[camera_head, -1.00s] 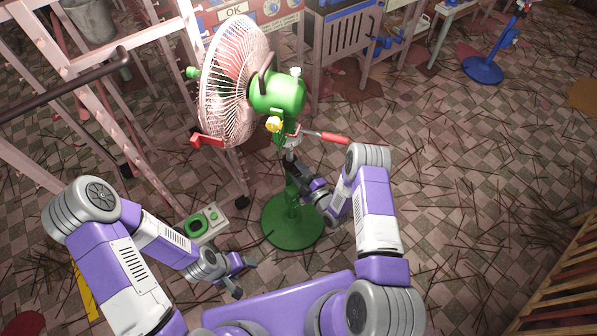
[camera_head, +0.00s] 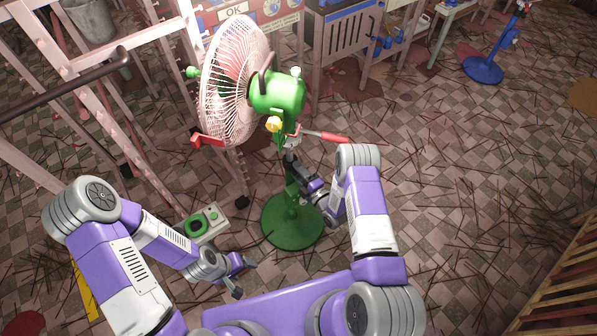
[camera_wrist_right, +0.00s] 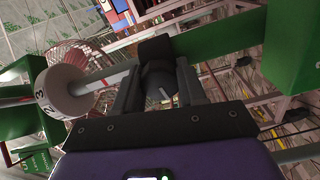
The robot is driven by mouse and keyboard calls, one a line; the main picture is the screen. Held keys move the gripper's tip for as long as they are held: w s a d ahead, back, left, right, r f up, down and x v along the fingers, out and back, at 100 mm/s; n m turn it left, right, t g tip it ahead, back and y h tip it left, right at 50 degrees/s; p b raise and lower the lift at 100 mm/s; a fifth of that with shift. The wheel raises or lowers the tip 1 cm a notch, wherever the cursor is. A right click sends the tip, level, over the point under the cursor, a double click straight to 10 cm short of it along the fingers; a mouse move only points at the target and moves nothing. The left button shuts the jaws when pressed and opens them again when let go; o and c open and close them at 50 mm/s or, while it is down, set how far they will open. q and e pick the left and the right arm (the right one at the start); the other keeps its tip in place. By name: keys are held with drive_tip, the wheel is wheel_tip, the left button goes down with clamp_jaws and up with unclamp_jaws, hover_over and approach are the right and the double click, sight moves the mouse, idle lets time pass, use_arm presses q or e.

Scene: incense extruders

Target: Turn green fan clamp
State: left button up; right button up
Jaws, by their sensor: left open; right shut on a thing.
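The green fan stands on a round green base (camera_head: 292,228), with its green motor housing (camera_head: 278,92) behind a pale wire cage (camera_head: 232,80). My right gripper (camera_head: 290,156) is at the fan's post below the housing. In the right wrist view its fingers (camera_wrist_right: 160,88) are shut on a dark round clamp knob (camera_wrist_right: 158,78) with a light line on its face. The knob's sides are hidden by the fingers. My left gripper (camera_head: 240,276) is open and empty, low, left of the base.
A red-handled lever (camera_head: 325,136) sticks out right of the post, close above my right arm. Pink ladder-like frames stand left; a blue stand (camera_head: 483,70) is far right.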

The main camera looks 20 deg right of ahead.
drive_tip(key=shift+d, duration=0.1)
drive_tip(key=o, duration=1.1)
drive_tip(key=shift+c, duration=0.2)
drive_tip(key=p+v, duration=0.2)
drive_tip(key=v, duration=0.5)
drive_tip(key=shift+s, duration=0.3)
